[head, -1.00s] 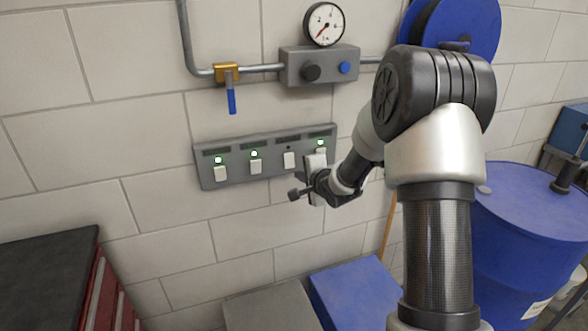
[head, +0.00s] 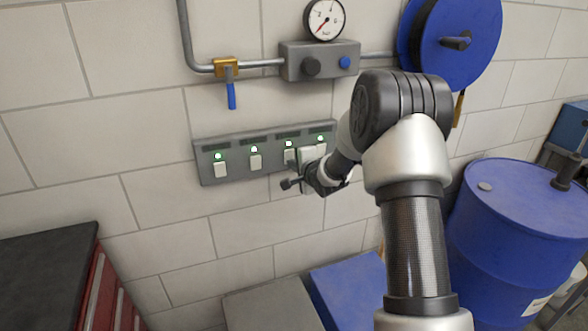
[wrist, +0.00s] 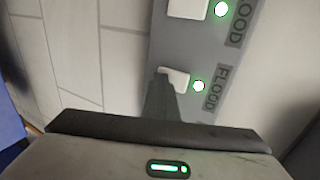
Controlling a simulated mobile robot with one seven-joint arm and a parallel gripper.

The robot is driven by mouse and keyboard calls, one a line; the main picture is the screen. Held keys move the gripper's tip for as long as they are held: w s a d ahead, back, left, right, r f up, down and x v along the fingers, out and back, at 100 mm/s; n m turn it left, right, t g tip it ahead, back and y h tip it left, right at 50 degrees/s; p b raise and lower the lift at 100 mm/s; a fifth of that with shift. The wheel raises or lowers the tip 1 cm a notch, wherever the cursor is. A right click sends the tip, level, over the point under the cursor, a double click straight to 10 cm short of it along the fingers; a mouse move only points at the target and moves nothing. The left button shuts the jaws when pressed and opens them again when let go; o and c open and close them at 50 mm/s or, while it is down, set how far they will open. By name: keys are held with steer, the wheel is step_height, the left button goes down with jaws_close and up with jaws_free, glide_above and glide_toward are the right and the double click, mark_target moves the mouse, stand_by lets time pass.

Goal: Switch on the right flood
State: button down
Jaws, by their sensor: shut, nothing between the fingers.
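A grey switch panel (head: 235,172) on the wall has a row of white rocker switches with a light above each. The third switch from the left (head: 288,154) has a lit green light. My gripper (head: 291,162) is shut and empty, with its tip at this switch. In the wrist view the dark fingers (wrist: 161,84) reach the lower white switch (wrist: 178,79). Its light glows and its label ends in FLOOD. Another FLOOD switch (wrist: 188,8) above it is also lit.
A pipe with a blue-handled valve (head: 231,95) and a gauge box (head: 320,62) is above the panel. Below are a blue box (head: 345,290) and a grey box (head: 270,308). A blue drum (head: 510,230) stands right, a dark-topped red cabinet (head: 45,270) left.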

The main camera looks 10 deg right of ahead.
steer(key=shift+p, duration=0.65)
steer(key=shift+r, duration=0.1)
steer(key=shift+r+p, duration=0.55)
steer(key=shift+r, duration=0.2)
